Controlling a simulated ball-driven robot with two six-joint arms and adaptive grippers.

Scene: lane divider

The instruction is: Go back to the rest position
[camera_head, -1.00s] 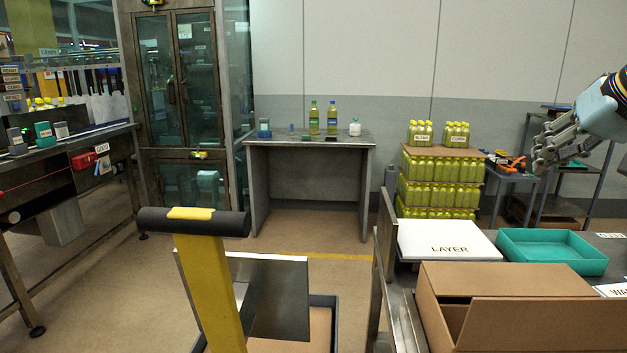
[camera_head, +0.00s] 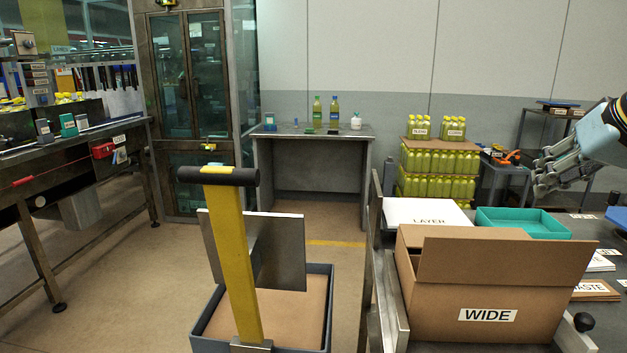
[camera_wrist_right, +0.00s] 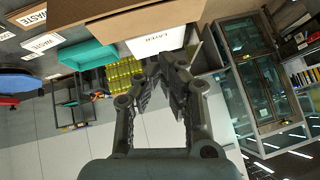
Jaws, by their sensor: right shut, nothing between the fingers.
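My right gripper (camera_head: 538,183) is at the right of the head view, raised above the worktable and to the right of the open box. It is shut and empty. In the right wrist view its fingers (camera_wrist_right: 160,62) come together at the top centre with nothing between them. My left gripper does not show in any view.
A cardboard box (camera_head: 490,262) labelled WIDE stands on the table, beside a white LAYER box (camera_head: 425,212) and a teal tray (camera_head: 522,222). A yellow-handled cart (camera_head: 228,255) stands left. Bottle stacks (camera_head: 438,172) and a grey table (camera_head: 312,137) are behind.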

